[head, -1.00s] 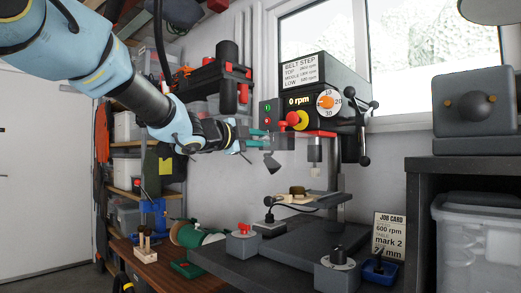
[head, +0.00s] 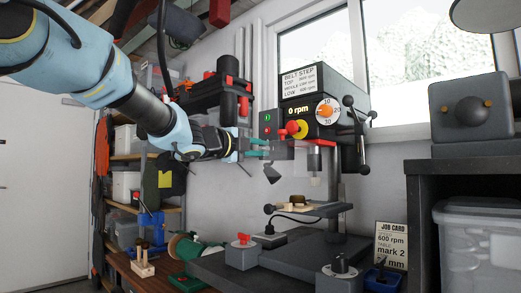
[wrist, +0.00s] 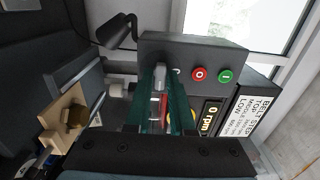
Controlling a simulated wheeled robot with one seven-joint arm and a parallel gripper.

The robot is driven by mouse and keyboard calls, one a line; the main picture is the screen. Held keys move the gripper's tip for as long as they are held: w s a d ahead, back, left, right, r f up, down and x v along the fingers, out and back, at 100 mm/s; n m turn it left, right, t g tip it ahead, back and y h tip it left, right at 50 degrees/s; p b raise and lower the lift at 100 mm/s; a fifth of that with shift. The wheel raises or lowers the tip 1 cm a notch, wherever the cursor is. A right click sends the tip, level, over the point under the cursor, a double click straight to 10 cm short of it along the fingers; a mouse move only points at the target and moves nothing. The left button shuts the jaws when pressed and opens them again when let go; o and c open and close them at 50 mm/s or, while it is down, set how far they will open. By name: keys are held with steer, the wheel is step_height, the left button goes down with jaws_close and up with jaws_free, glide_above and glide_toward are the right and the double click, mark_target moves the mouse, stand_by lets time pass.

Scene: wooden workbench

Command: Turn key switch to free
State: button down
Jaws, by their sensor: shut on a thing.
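The drill press head (head: 311,85) stands against the wall with a dark control box (head: 267,118) on its left side. My gripper (head: 267,147) reaches in from the left, its green fingers at the lower part of that box. In the wrist view the two green fingers (wrist: 164,95) close in below the red O button. A small silver piece (wrist: 160,73), apparently the key of the key switch, shows between their tips. The fingers hide most of the switch, so its position and labels cannot be read. The display (head: 298,110) reads 0 rpm.
A red stop knob (head: 292,127) on a yellow base sits close to the right of the fingers. A dark lamp (head: 271,169) hangs just below them. The feed handle (head: 364,137) is at the right. The drill table (head: 322,209) lies below.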

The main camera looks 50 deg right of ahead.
steer(key=c, duration=0.9)
jaws_free()
steer(key=a, duration=0.3)
steer(key=a+b, duration=0.1)
steer(key=a, duration=0.6)
steer(key=shift+w+a+b, duration=0.3)
steer(key=shift+a+b, duration=0.1)
